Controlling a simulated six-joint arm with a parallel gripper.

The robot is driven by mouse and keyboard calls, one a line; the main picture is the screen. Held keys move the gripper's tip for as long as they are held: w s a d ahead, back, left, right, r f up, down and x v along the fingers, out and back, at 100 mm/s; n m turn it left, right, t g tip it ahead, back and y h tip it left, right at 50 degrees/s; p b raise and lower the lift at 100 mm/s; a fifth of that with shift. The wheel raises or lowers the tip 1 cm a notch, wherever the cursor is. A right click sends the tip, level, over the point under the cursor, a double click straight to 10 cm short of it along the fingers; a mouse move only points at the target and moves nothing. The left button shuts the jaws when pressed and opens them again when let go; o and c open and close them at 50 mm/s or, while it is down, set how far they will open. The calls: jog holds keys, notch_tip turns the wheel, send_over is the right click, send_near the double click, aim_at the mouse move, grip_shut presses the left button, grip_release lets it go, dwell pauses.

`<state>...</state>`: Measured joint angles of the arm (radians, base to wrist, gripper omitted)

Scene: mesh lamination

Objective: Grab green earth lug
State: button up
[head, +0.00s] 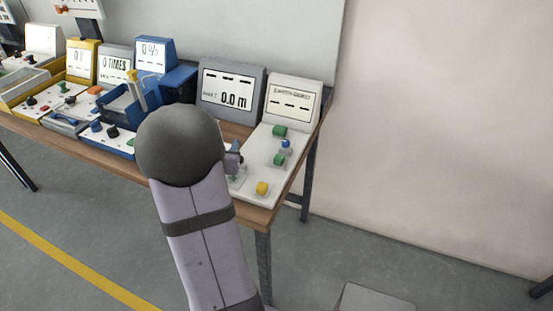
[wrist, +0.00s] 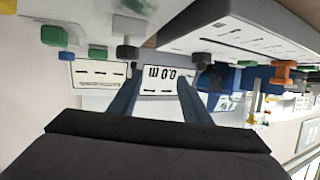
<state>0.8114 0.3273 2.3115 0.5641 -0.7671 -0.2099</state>
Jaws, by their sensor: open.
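Two green pieces stand on the white panel (head: 258,170) at the right end of the bench. One green piece (head: 278,131) is near its display and another green piece (head: 279,160) is further forward; I cannot tell which is the earth lug. In the wrist view, which looks upside down, a larger green piece (wrist: 54,36) and a smaller green piece (wrist: 97,52) are left of my gripper (wrist: 157,88). My gripper is open, with no piece held between its fingers. In the head view my arm hides most of it.
A blue piece (head: 286,143) and a yellow block (head: 262,188) share the white panel. A grey display reading 0.0 m (head: 230,90) stands behind. Blue (head: 155,55) and yellow (head: 83,58) stations crowd the bench to the left.

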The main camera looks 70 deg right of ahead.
aim_at(279, 157)
jog(key=s+m+g, duration=0.1)
jog(key=s, duration=0.4)
jog(key=s+f+m+g, duration=0.1)
jog(key=s+g, duration=0.1)
jog(key=s, duration=0.3)
jog(key=s+m+g+p, duration=0.1)
jog(key=s, duration=0.4)
jog(key=shift+f+g, duration=0.35)
jog(key=shift+g, duration=0.05)
jog(key=shift+p+x, duration=0.5)
jog(key=shift+x, duration=3.15)
jog(key=shift+w+a+f, duration=0.15)
jog(key=shift+c, duration=0.4)
grip_shut()
